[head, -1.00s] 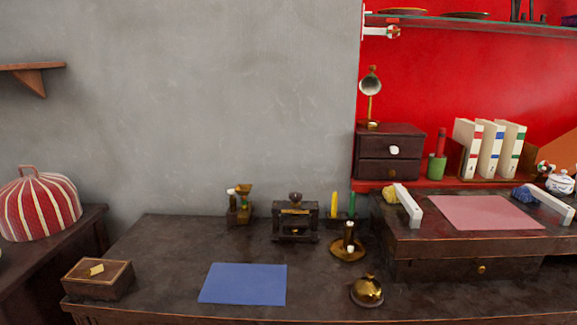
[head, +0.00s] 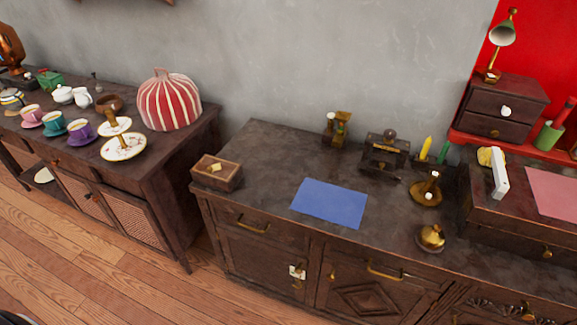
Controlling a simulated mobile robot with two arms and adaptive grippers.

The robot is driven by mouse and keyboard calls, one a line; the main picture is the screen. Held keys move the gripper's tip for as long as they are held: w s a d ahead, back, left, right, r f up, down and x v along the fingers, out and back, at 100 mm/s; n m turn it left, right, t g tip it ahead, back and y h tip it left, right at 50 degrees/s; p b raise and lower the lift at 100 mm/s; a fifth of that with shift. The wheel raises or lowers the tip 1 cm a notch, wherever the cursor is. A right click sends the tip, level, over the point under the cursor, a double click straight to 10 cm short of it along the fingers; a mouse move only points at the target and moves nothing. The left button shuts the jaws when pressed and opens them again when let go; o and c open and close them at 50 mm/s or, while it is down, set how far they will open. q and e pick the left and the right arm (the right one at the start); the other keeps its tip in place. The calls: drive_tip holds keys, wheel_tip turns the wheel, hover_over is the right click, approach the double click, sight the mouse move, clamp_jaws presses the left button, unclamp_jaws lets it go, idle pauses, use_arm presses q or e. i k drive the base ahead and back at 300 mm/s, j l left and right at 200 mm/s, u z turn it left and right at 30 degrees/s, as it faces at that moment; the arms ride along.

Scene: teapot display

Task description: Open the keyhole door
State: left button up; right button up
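A dark wooden cabinet door (head: 255,263) is in the lower middle of the head view, under a drawer with a brass handle (head: 253,228). It looks shut. A small white plate with a dark mark, perhaps the keyhole plate (head: 297,271), sits near its right edge, with small brass pieces beside it. To its right is another door with a carved diamond (head: 366,300), also looking shut. I cannot see a key for certain. Neither of my grippers is in view.
The cabinet top (head: 265,150) holds a small wooden box (head: 217,173), a blue sheet (head: 330,203) and a brass bell (head: 431,237). A sideboard with cups (head: 160,165) stands left. Wooden floor (head: 130,290) is open in front.

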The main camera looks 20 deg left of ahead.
sight(275, 269)
drive_tip(key=k+l+u, duration=0.1)
drive_tip(key=u, duration=0.75)
drive_tip(key=k+j, duration=0.05)
drive_tip(key=k, duration=0.05)
